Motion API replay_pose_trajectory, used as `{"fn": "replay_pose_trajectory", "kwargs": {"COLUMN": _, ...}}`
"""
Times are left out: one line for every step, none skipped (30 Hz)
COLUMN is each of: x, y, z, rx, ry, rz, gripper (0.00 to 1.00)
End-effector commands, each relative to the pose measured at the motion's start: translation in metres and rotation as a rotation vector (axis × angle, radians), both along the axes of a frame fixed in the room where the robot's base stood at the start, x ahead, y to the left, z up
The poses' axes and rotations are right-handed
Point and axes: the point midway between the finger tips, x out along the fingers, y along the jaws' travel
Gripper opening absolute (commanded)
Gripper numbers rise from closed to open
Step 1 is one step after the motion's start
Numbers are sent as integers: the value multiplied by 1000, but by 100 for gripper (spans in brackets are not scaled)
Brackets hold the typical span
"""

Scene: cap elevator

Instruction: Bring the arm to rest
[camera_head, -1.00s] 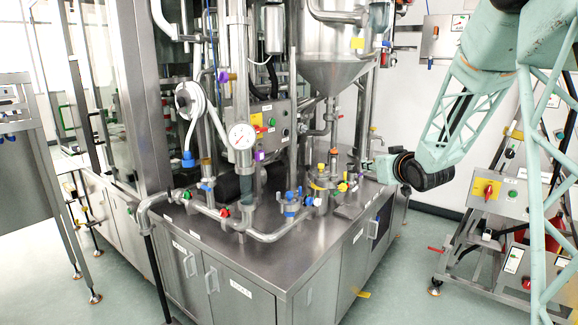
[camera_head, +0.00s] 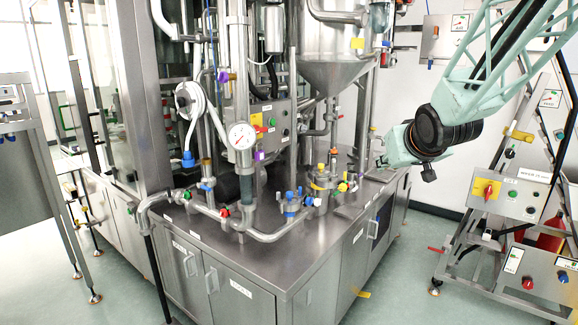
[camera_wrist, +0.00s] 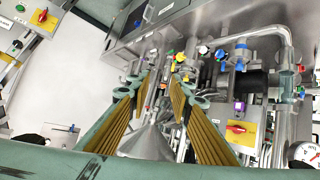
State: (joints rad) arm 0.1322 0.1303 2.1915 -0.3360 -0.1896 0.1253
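My gripper (camera_wrist: 163,82) shows in the wrist view as two teal fingers with ribbed yellow pads. They stand apart with a gap between them and nothing held. Beyond them in that view are the steel hopper cone (camera_wrist: 148,140), pipes and coloured valves of the machine. In the head view my teal arm reaches in from the upper right, its black-ringed wrist in front of the white wall, right of the machine. The fingers cannot be made out clearly there.
The steel machine cabinet (camera_head: 240,262) with pipes, a pressure gauge (camera_head: 241,136) and a hopper (camera_head: 338,75) stands left of my arm. A frame with a control panel (camera_head: 508,195) stands at the right.

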Motion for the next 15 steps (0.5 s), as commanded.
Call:
{"fn": "replay_pose_trajectory", "kwargs": {"x": -10, "y": 1, "z": 4, "rx": -1, "ry": 10, "rz": -6, "gripper": 20}}
{"fn": "replay_pose_trajectory", "kwargs": {"x": -16, "y": 2, "z": 6, "rx": -1, "ry": 17, "rz": -9, "gripper": 20}}
{"fn": "replay_pose_trajectory", "kwargs": {"x": -25, "y": 2, "z": 6, "rx": -1, "ry": 29, "rz": -14, "gripper": 20}}
{"fn": "replay_pose_trajectory", "kwargs": {"x": -31, "y": 3, "z": 7, "rx": -2, "ry": 37, "rz": -17, "gripper": 20}}
{"fn": "replay_pose_trajectory", "kwargs": {"x": -38, "y": 3, "z": 8, "rx": -2, "ry": 46, "rz": -20, "gripper": 20}}
{"fn": "replay_pose_trajectory", "kwargs": {"x": -46, "y": 4, "z": 9, "rx": -1, "ry": 57, "rz": -25, "gripper": 20}}
{"fn": "replay_pose_trajectory", "kwargs": {"x": -53, "y": 5, "z": 10, "rx": -1, "ry": 66, "rz": -29, "gripper": 20}}
{"fn": "replay_pose_trajectory", "kwargs": {"x": -59, "y": 5, "z": 11, "rx": 0, "ry": 73, "rz": -32, "gripper": 20}}
{"fn": "replay_pose_trajectory", "kwargs": {"x": -67, "y": 6, "z": 12, "rx": 0, "ry": 85, "rz": -37, "gripper": 20}}
{"fn": "replay_pose_trajectory", "kwargs": {"x": -74, "y": 7, "z": 12, "rx": 0, "ry": 93, "rz": -40, "gripper": 20}}
{"fn": "replay_pose_trajectory", "kwargs": {"x": -81, "y": 7, "z": 13, "rx": 1, "ry": 101, "rz": -43, "gripper": 20}}
{"fn": "replay_pose_trajectory", "kwargs": {"x": -90, "y": 8, "z": 13, "rx": 2, "ry": 114, "rz": -47, "gripper": 20}}
{"fn": "replay_pose_trajectory", "kwargs": {"x": -97, "y": 9, "z": 14, "rx": 4, "ry": 121, "rz": -52, "gripper": 20}}
{"fn": "replay_pose_trajectory", "kwargs": {"x": -104, "y": 9, "z": 14, "rx": 4, "ry": 130, "rz": -55, "gripper": 20}}
{"fn": "replay_pose_trajectory", "kwargs": {"x": -112, "y": 10, "z": 15, "rx": 5, "ry": 141, "rz": -59, "gripper": 20}}
